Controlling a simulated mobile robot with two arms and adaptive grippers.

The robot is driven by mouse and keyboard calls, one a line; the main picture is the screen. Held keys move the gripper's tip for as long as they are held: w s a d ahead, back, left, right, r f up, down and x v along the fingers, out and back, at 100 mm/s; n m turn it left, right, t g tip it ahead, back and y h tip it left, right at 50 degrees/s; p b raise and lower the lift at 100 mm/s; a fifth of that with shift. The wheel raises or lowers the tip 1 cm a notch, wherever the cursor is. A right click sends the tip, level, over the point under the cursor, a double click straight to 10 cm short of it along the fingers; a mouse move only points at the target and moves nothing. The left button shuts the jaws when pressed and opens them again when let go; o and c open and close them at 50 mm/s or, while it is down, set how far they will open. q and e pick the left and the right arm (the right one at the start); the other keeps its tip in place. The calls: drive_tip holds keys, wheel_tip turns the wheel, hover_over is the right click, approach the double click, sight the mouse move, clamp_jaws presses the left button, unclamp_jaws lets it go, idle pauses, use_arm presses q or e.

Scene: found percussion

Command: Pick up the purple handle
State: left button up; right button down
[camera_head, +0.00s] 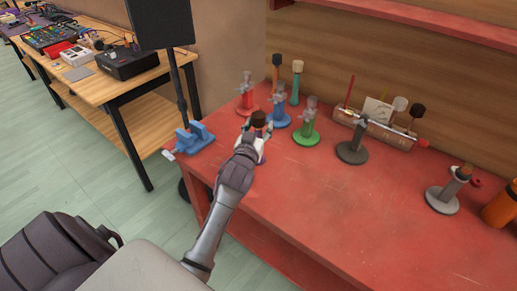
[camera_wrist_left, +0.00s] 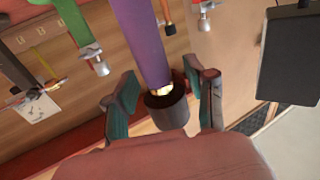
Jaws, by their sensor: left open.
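The purple handle (camera_wrist_left: 142,40) shows large in the left wrist view, running from the top edge down to a dark cylindrical end (camera_wrist_left: 168,108). My left gripper (camera_wrist_left: 168,88) is open, with one teal-padded finger on each side of this dark end. I see a gap at the sides and cannot tell any contact. In the head view my left gripper (camera_head: 255,135) is over the red table's left part, beside a dark brown knob (camera_head: 258,118). The gripper and arm hide most of the purple handle there. My right gripper is out of view.
On the red table (camera_head: 310,205) a red stand (camera_head: 246,106), blue stand (camera_head: 281,119) and green stand (camera_head: 306,135) stand close behind the gripper. A dark grey stand (camera_head: 352,152) and wooden tray (camera_head: 374,132) are further right. A blue clamp (camera_head: 194,138) sits at the left edge. The table's front middle is clear.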

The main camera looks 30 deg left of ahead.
use_arm(q)
clamp_jaws()
drive_tip(key=shift+r, duration=0.1)
idle(0.3)
